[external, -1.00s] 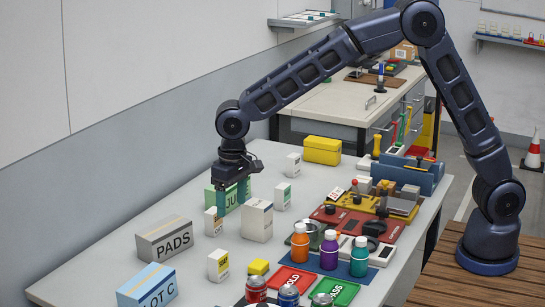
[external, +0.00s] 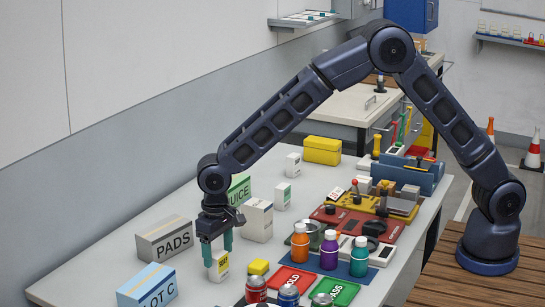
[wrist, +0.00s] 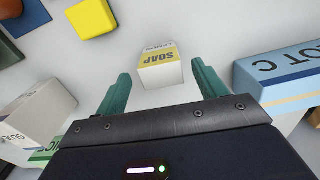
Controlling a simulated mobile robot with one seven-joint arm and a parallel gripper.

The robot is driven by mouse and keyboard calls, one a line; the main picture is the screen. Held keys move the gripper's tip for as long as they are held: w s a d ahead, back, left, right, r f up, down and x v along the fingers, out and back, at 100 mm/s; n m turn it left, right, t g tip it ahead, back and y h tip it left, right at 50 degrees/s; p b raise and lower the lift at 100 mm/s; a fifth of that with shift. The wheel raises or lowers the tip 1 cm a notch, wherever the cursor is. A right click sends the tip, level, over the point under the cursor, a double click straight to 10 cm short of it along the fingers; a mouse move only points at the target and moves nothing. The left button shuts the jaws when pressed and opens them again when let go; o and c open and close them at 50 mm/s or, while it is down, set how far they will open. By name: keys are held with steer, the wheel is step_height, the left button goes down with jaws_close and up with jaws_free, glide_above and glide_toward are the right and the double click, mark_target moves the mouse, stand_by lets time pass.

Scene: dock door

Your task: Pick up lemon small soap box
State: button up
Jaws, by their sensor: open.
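The small soap box is white with a yellow band. It stands upright on the bench in the external view (external: 219,269), and in the wrist view its yellow band reads SOAP (wrist: 160,65). My gripper (external: 217,252) points down right over it, with its teal fingers around the upper part of the box in the external view. In the wrist view my gripper (wrist: 161,80) is open, one finger to each side of the box, with visible gaps. I cannot tell whether either finger touches it.
A grey PADS box (external: 165,240) and a blue LOT C box (external: 147,287) stand to the left. A larger white box (external: 257,221) and the green juice box (external: 239,188) are behind. A yellow block (external: 259,267), bottles and cans crowd the right.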

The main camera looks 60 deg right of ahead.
mark_target(219, 266)
step_height(219, 266, down, 5)
steer(key=shift+a+r, duration=0.1)
steer(key=shift+c, duration=0.4)
steer(key=c, duration=1)
